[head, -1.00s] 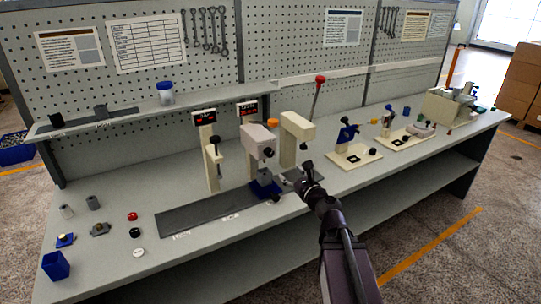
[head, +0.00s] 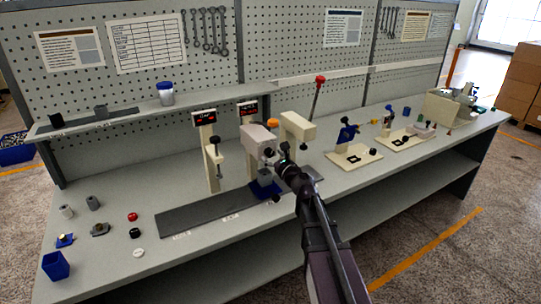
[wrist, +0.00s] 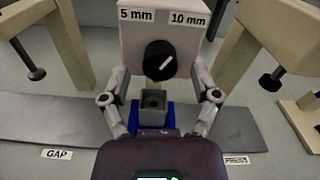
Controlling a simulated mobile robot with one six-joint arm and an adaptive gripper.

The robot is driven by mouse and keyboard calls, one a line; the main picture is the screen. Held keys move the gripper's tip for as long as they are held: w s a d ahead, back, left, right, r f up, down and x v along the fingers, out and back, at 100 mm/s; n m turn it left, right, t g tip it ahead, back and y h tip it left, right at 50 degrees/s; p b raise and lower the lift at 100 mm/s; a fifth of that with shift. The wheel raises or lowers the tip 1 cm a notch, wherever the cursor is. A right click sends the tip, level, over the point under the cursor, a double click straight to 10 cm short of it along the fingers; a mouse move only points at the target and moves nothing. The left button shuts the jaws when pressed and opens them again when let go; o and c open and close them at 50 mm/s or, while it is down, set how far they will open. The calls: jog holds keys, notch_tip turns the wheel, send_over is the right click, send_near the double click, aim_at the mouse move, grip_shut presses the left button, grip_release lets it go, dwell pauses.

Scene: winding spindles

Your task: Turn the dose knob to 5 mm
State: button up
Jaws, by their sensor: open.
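The dose knob (wrist: 158,62) is round and black with a white pointer line, on the front of a pale dispenser head (wrist: 140,40). The pointer leans up and right, toward the "10 mm" label (wrist: 189,19); the "5 mm" label (wrist: 136,15) is at the upper left. My gripper (wrist: 160,76) is open and empty, one finger to each side of the knob, apart from it. In the head view, my gripper (head: 279,166) is in front of the dispenser head (head: 256,138), close to the knob (head: 268,152).
A grey square cup (wrist: 152,101) stands on a blue base (wrist: 134,117) below the knob. Pale stands rise on both sides: a gauge stand (head: 212,172) to the left and a lever press (head: 297,128) to the right. A dark grey mat (head: 200,212) lies on the bench.

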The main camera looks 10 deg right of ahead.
jog(key=shift+x, duration=0.8)
grip_shut()
jog(key=shift+n, duration=0.4)
jog(key=n, duration=1.1)
jog(key=shift+r, duration=0.1)
